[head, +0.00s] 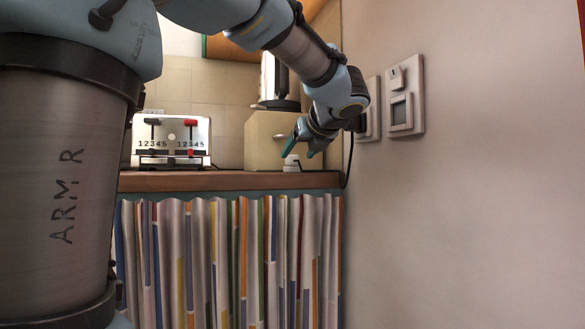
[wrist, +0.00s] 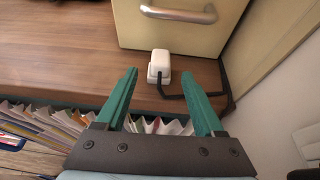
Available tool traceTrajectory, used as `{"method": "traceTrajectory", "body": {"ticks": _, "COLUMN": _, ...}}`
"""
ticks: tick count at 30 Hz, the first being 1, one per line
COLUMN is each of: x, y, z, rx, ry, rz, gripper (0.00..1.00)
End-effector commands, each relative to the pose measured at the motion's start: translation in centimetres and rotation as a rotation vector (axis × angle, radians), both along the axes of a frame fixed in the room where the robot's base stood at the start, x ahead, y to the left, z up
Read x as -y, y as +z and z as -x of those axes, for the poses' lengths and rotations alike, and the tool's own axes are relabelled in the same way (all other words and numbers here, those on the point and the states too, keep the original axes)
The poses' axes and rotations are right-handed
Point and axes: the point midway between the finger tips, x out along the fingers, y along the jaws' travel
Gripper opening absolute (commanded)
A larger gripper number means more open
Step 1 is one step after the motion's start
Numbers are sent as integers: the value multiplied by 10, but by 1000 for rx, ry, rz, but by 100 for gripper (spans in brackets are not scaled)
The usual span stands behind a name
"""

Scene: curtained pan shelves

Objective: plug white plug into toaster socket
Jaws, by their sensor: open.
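The white plug (wrist: 159,64) lies on the wooden counter, with a black cord (wrist: 185,97) running off to the right. In the head view the plug (head: 291,162) is a small white block under my gripper (head: 303,149). My gripper is open and empty; in the wrist view its two green fingers (wrist: 159,74) point toward the plug, which appears between and just beyond their tips. White wall sockets (head: 405,97) are on the right wall, one partly hidden by my wrist. Which one is the toaster socket is unclear. The toaster (head: 172,141) stands at left.
A beige drawer box (head: 262,140) with a metal handle (wrist: 180,13) stands close behind the plug. The right wall (head: 470,200) is near my gripper. A striped curtain (head: 230,260) hangs below the counter edge (head: 230,181). The counter between toaster and box is narrow.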

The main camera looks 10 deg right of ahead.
Motion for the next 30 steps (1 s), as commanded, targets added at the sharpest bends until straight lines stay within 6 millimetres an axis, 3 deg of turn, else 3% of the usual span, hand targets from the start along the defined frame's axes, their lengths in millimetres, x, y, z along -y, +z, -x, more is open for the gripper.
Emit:
{"method": "traceTrajectory", "body": {"ticks": 9, "x": -6, "y": -19, "z": -39, "rx": -1, "ry": 1, "rz": -1, "gripper": 70}}
{"method": "traceTrajectory", "body": {"ticks": 17, "x": -6, "y": -19, "z": -43, "rx": 0, "ry": -1, "rz": -1, "gripper": 70}}
{"method": "traceTrajectory", "body": {"ticks": 30, "x": -6, "y": -19, "z": -43, "rx": 0, "ry": -1, "rz": -2, "gripper": 20}}
